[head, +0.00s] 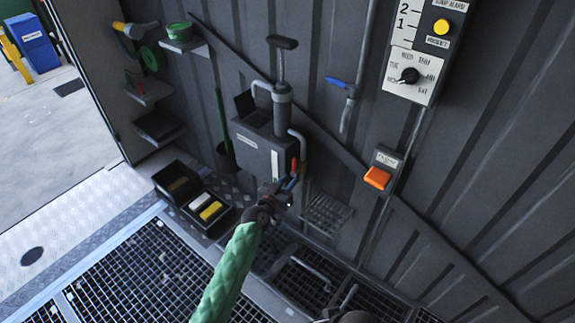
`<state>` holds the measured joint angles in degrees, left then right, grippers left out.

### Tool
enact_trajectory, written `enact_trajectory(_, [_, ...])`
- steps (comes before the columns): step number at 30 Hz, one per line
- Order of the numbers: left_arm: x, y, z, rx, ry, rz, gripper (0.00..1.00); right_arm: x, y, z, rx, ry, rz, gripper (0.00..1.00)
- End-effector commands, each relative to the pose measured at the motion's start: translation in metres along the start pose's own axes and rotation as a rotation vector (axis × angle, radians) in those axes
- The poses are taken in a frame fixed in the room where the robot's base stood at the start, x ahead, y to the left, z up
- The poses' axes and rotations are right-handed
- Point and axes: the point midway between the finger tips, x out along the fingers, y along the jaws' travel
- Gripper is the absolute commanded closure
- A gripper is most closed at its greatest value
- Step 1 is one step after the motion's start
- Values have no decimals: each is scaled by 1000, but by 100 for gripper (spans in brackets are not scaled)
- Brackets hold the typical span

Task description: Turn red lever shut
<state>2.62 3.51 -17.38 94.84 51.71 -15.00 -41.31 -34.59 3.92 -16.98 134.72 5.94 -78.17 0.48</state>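The red lever (294,165) is a small red handle on the pipe at the lower right of the grey wall-mounted pump box (262,150). My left gripper (284,192), on the green-sleeved arm, is just below and slightly left of the red lever. A small blue part (291,183) shows between them, close to the fingers. I cannot tell whether the gripper touches the lever or the blue part, or whether its fingers are open. A dark shape at the bottom edge may be part of my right arm; its fingers are not clear.
A hand pump with a T-handle (282,42) stands above the box. A blue-handled valve (338,82) and an orange switch (377,177) are to the right. A wire shelf (326,215) is right of my gripper. Open bins (207,212) stand on the left.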

Motion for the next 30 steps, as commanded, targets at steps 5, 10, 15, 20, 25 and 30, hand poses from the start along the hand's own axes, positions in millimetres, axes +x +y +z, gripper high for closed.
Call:
enact_trajectory(5, [-1,-12,-15,110,74,-69,76,0,0,-3,1,18,0,64])
enact_trajectory(10, [5,-12,-16,139,72,-69,76,-1,0,-3,2,15,1,64])
enact_trajectory(15, [27,-13,-19,137,72,-68,76,-5,2,-3,3,8,7,64])
enact_trajectory(20, [50,-15,-20,138,71,-69,76,-8,4,-3,4,2,11,64])
enact_trajectory(25, [68,-16,-21,137,72,-68,76,-10,4,-3,5,-2,14,64])
enact_trajectory(30, [76,-16,-21,137,70,-67,76,-11,5,-3,5,-5,15,64])
